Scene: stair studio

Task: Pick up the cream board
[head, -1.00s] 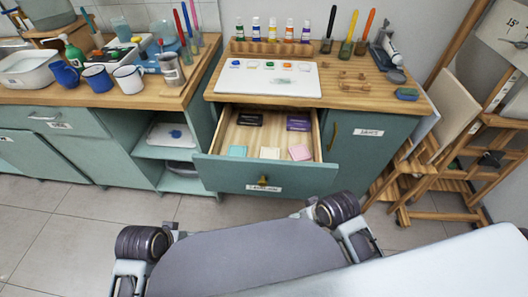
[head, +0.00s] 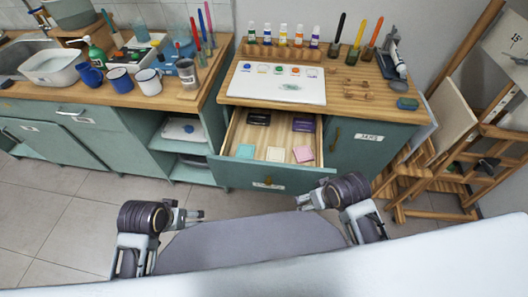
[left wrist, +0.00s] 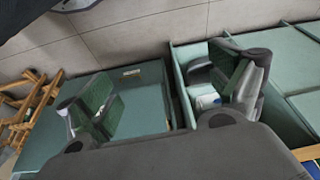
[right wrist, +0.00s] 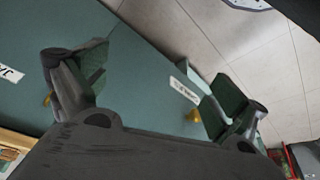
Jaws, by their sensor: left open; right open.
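A small cream square (head: 276,154) lies in the open drawer (head: 222,163) near its front, between a teal square (head: 245,151) and a pink square (head: 303,154). A larger cream panel (head: 452,110) leans upright by the easel at the right. I cannot tell for sure which one is the cream board. My left gripper (head: 201,215) is open and empty, in front of and below the drawer, to its left. My right gripper (head: 299,203) is open and empty, in front of the drawer's right side. The wrist views show open fingers and cabinet fronts, no cream square.
Two dark pieces (head: 258,118) (head: 304,124) lie at the drawer's back. A white paint palette (head: 276,84) lies on the worktop above. Paint bottles (head: 284,35) stand behind it. Mugs (head: 118,80) stand on the left counter. The wooden easel (head: 486,135) stands at the right; floor is clear at left.

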